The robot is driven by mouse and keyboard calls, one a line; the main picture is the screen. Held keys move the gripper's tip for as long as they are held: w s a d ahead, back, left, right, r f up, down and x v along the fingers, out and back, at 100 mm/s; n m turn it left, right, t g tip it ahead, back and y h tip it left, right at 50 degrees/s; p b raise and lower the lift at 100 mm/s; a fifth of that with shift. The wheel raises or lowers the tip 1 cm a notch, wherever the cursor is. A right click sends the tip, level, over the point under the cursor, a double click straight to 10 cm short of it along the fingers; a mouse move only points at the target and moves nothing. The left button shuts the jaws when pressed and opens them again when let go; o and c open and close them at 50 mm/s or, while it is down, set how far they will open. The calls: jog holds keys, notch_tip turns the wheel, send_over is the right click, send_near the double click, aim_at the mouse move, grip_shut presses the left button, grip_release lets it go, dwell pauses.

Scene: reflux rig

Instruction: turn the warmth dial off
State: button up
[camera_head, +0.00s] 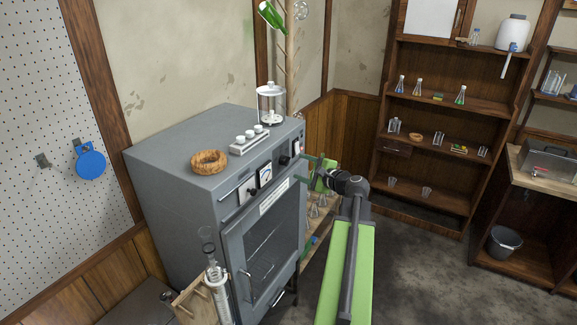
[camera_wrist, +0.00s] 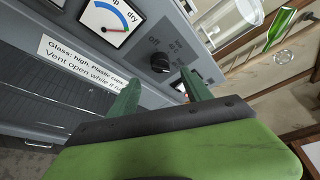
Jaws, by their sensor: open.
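The warmth dial seems to be the black knob (camera_wrist: 160,62) with "off" printed at its upper left, on the grey cabinet's front panel. In the head view a black knob (camera_head: 284,160) shows right of the white gauge. My gripper (camera_head: 310,168) is open in front of the panel's right end. In the wrist view its two green fingers (camera_wrist: 159,82) point at the panel, with the knob showing between and just beyond their tips. I see no contact with the knob. Its exact pointer setting is too small to read.
The gauge (camera_wrist: 110,17) sits left of the knob, above a white label (camera_wrist: 78,62). A switch plate (camera_wrist: 190,82) is close by the right finger. On the cabinet (camera_head: 160,150) stand a cork ring (camera_head: 209,162), a vial rack (camera_head: 249,140) and a glass jar (camera_head: 271,104).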

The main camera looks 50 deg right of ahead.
aim_at(288, 162)
jog(key=b+x, duration=0.1)
jog(key=x, duration=0.7)
jog(key=shift+c, duration=0.4)
